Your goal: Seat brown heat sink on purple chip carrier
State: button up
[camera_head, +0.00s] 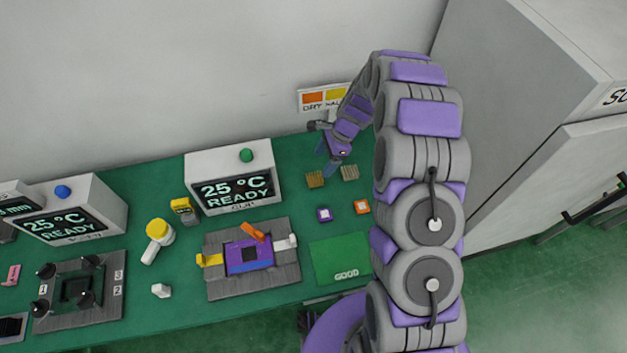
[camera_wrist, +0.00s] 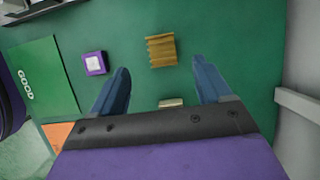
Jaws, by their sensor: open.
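The brown heat sink (camera_head: 315,179) is a small ridged block on the green bench, and it also shows in the wrist view (camera_wrist: 161,50). The purple chip carrier (camera_head: 324,214) is a small square with a pale centre, nearer the front; in the wrist view it lies left of the heat sink (camera_wrist: 95,63). My gripper (camera_wrist: 160,65) is open, its two blue fingers apart with nothing held. In the wrist view the heat sink appears just beyond the fingertips, within the gap's width. In the head view my gripper (camera_head: 331,168) is over the back of the bench; its height is hard to judge.
A paler ridged block (camera_head: 349,172) lies beside the brown one, and an orange carrier (camera_head: 362,207) beside the purple one. A green GOOD mat (camera_head: 340,260) is in front. A grey lever fixture (camera_head: 280,279) and a display box (camera_head: 206,162) stand left. The wall is close behind.

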aim_at(316, 177)
jog(key=x, duration=0.3)
jog(key=shift+f, duration=0.1)
jog(key=shift+d+f+b, duration=0.1)
jog(key=shift+f+b, duration=0.35)
jog(key=shift+f, duration=0.25)
jog(key=b+x, duration=0.1)
jog(key=x, duration=0.3)
jog(key=shift+w+f, duration=0.15)
jog(key=shift+f, duration=0.1)
jog(key=shift+c, duration=0.3)
jog(key=c, duration=1)
